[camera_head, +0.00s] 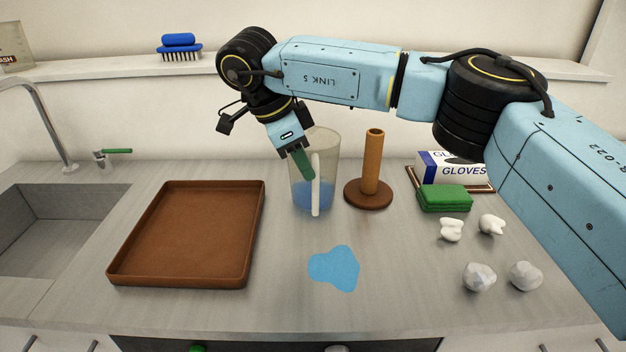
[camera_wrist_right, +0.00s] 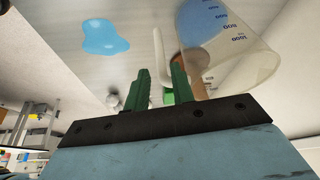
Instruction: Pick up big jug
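The big jug (camera_head: 300,198) is a clear, tall measuring jug with blue liquid in its lower part. It stands upright on the counter, its whitish handle (camera_head: 316,190) facing me. My right gripper (camera_head: 306,172) has green fingers and reaches down at the jug's upper part beside the handle. In the right wrist view the jug (camera_wrist_right: 240,58) shows its volume marks at upper right. There the two fingers (camera_wrist_right: 160,68) are apart, with the pale handle lined up between them. I cannot tell whether they touch it. My left gripper is not in view.
A brown tray (camera_head: 258,235) lies left of the jug, beside the sink (camera_head: 50,235). A brown upright holder (camera_head: 369,192) stands close on the jug's right. A blue puddle (camera_head: 334,268) lies in front. Green sponges (camera_head: 445,198), a glove box (camera_head: 450,168) and crumpled white pieces (camera_head: 480,277) are at right.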

